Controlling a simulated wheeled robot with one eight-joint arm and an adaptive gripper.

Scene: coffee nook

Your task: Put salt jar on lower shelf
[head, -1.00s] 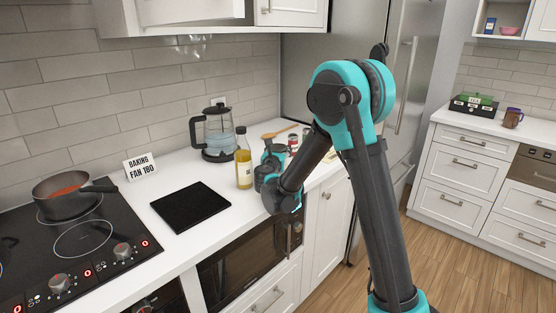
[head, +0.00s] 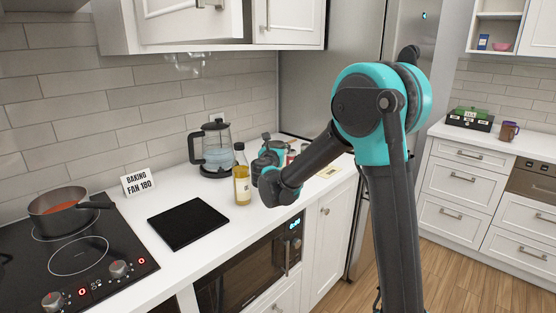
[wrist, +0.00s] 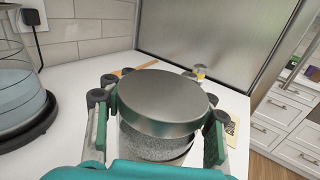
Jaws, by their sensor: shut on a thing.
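The salt jar (wrist: 160,103) has a round brushed-metal lid and grey grainy contents in a clear body. It fills the middle of the wrist view. My gripper (wrist: 160,92) is shut on it, one finger on each side below the lid. In the head view my gripper (head: 272,152) is over the right part of the white counter, and the jar is hidden behind it. An open shelf (head: 510,50) at the top right holds a blue box and a pink bowl; I cannot tell whether it is the lower shelf.
An oil bottle (head: 242,180) and a glass kettle (head: 214,150) stand left of my gripper. A black mat (head: 188,222), a pot (head: 60,212) on the hob and a sign (head: 138,182) are further left. A fridge (head: 350,90) stands behind. An upper cabinet (head: 190,22) hangs above.

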